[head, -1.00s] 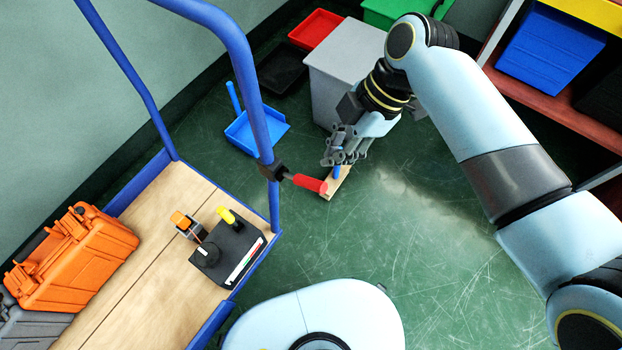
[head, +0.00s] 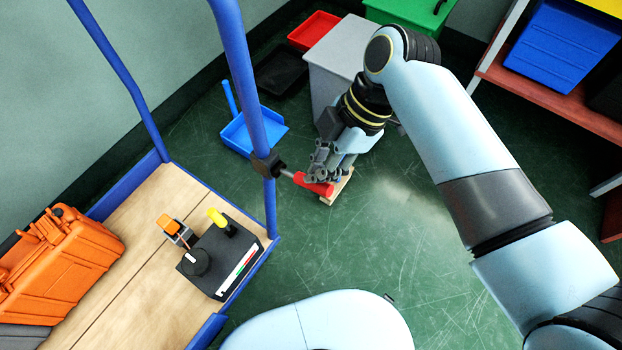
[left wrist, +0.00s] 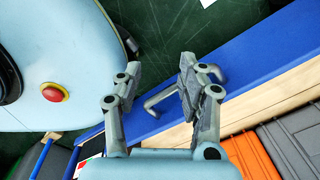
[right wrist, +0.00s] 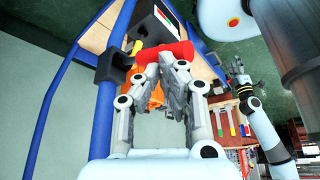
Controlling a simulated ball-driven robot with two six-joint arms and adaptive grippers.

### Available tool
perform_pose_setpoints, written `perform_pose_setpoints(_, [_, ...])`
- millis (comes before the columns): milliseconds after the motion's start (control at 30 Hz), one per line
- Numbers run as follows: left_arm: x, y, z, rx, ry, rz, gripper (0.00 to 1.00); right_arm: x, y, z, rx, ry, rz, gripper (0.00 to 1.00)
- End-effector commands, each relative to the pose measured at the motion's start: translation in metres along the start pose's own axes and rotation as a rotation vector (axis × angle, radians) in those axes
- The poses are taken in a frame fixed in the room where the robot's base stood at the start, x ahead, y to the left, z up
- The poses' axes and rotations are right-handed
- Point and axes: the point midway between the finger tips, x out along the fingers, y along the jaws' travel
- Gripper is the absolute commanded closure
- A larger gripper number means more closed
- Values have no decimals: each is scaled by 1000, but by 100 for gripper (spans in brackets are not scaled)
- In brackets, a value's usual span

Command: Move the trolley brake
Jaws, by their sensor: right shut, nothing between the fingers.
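The trolley brake is a red handle (head: 316,185) on a short rod from a black clamp (head: 266,166) on the trolley's blue upright (head: 243,80). My right gripper (head: 312,173) is at the handle, its fingers at the handle's upper side and partly covering it; contact is unclear. In the right wrist view the red handle (right wrist: 168,52) lies just beyond my right fingertips (right wrist: 166,70), which are close together with nothing gripped. My left gripper (left wrist: 158,72) is open and empty over the trolley's edge in the left wrist view; the head view does not show it.
The wooden trolley deck (head: 130,235) carries an orange case (head: 65,265) and a black control box (head: 222,258). A blue dustpan (head: 255,130) and a grey bin (head: 335,70) stand behind. A small wooden piece (head: 340,190) is beneath the handle.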

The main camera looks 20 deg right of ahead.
Motion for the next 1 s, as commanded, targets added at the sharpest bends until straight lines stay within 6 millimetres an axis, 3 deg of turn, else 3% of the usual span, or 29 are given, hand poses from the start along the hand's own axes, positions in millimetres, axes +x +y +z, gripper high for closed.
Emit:
perform_pose_setpoints(333, [1, 0, 0, 0, 0, -1, 60, 3, 0, 1, 0, 0, 0, 100])
perform_pose_setpoints(700, [17, 1, 6, 1, -9, 0, 60, 38, 0, 18, 1, 0, -1, 100])
perform_pose_setpoints(1000, [16, 1, 6, 1, -9, 0, 60, 39, 0, 19, 0, 0, 1, 100])
